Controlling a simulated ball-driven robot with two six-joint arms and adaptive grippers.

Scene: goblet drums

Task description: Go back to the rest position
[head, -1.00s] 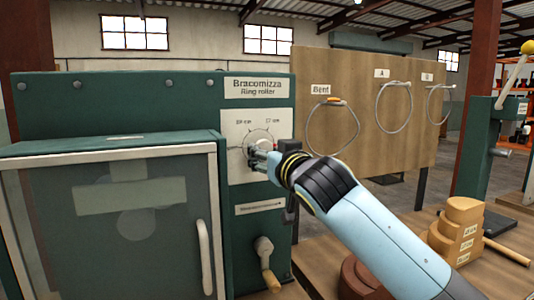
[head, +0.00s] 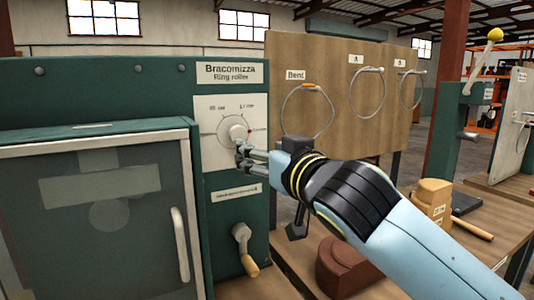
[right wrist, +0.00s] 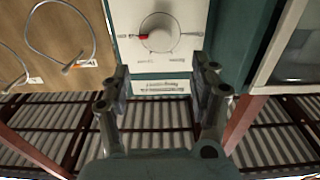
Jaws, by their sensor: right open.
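My right arm comes in from the lower right in the head view. Its gripper (head: 246,156) is just in front of the ring roller's dial panel, beside the lower edge of the round dial (head: 233,129). In the right wrist view the gripper (right wrist: 160,92) is open and empty, with its two fingers apart. The dial (right wrist: 159,33) with its red pointer mark shows beyond the fingertips, clear of them. My left gripper is not in view.
The green ring roller (head: 130,90) has a windowed door and a crank (head: 244,250). A board (head: 335,85) with several hanging rings stands behind my arm. Stacked wooden blocks (head: 432,200) and a brown round block (head: 345,265) are on the bench near my forearm.

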